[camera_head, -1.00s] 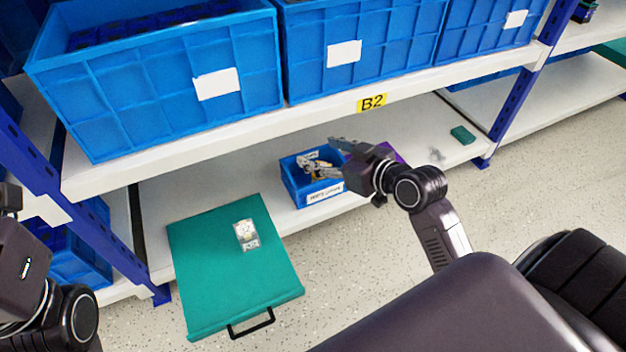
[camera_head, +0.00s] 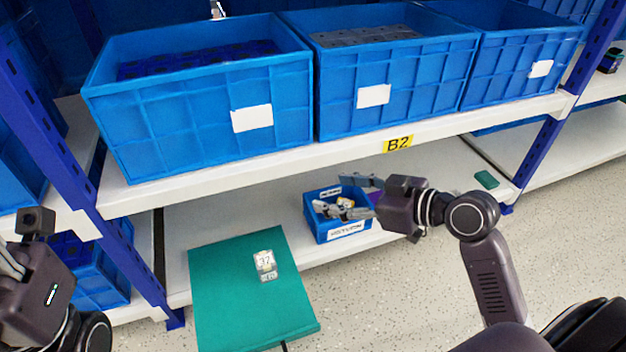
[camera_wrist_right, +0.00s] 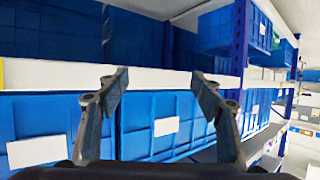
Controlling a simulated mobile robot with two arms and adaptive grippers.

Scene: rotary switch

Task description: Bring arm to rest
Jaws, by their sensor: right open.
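My right gripper (camera_head: 364,190) reaches in from the right in the head view, in front of the shelf and beside a small blue bin (camera_head: 337,233). In the right wrist view its two fingers (camera_wrist_right: 158,100) are spread with nothing between them, facing blue crates on the shelves. My left gripper is partly in view at the left edge, where its body (camera_head: 38,290) shows; its fingertips cannot be made out clearly. The small bin holds several grey and yellowish pieces.
Large blue crates (camera_head: 215,120) fill the upper shelf (camera_head: 250,165), labelled B2. A small green block (camera_head: 486,179) lies on the lower shelf. Speckled floor (camera_head: 410,290) is free in front.

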